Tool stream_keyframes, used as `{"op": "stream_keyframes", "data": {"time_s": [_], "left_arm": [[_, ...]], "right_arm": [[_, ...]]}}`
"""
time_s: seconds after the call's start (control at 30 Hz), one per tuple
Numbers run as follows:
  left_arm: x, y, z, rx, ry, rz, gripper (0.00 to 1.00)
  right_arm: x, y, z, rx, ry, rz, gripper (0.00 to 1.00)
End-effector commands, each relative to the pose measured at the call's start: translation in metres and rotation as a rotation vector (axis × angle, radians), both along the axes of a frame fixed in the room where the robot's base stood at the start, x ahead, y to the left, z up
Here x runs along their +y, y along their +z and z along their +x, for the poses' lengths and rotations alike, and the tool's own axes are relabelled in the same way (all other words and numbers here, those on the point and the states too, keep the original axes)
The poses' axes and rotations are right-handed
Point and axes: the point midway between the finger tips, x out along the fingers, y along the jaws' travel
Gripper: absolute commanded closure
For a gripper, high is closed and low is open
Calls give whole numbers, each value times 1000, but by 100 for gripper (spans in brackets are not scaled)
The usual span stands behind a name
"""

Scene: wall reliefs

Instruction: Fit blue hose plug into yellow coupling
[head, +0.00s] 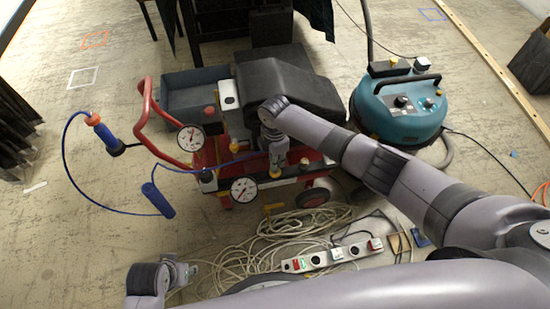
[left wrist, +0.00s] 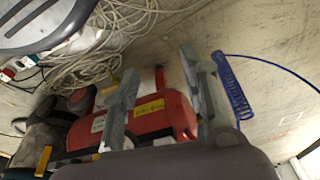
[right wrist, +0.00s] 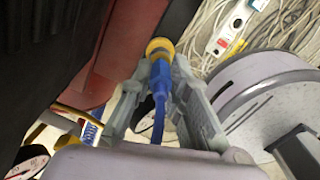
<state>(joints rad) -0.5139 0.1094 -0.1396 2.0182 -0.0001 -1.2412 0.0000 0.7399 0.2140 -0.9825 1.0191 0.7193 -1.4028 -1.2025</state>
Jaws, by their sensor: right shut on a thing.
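My right gripper (right wrist: 162,72) is shut on the blue hose plug (right wrist: 160,78), with a blue hose trailing back from it. The plug's front end meets the yellow coupling (right wrist: 158,47) in the right wrist view; I cannot tell how deep it sits. In the head view the right gripper (head: 277,160) is over the red compressor (head: 210,150), with the yellow coupling (head: 275,175) just below its fingers. My left gripper (head: 182,275) is low at the front left, apart from the compressor. Its fingers (left wrist: 158,75) are spread and empty in the left wrist view.
Pressure gauges (head: 243,189) sit on the compressor's front. A blue coiled hose (head: 158,200) and an orange-blue hose end (head: 104,132) hang at left. Loose cable (head: 270,240) and a power strip (head: 333,254) lie in front.

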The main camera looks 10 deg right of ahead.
Motion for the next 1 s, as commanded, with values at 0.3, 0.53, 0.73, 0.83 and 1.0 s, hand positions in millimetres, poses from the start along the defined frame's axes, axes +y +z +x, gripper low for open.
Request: {"op": "stream_keyframes", "data": {"time_s": [0.3, 0.53, 0.73, 0.83, 1.0], "left_arm": [[1, 8, 3, -6, 1, 1, 60], [1, 15, 4, -12, 1, 1, 60], [1, 19, 3, -13, 1, 0, 60], [1, 22, 4, -17, 3, 0, 60], [1, 26, 3, -15, 3, 1, 60]], "right_arm": [[0, -5, -1, 2, 0, -1, 100], [0, -8, -1, 2, 0, -1, 100], [0, -10, -1, 2, 0, -1, 100], [0, -11, -1, 3, 0, -1, 100], [0, -11, -1, 2, 0, -1, 77]]}}
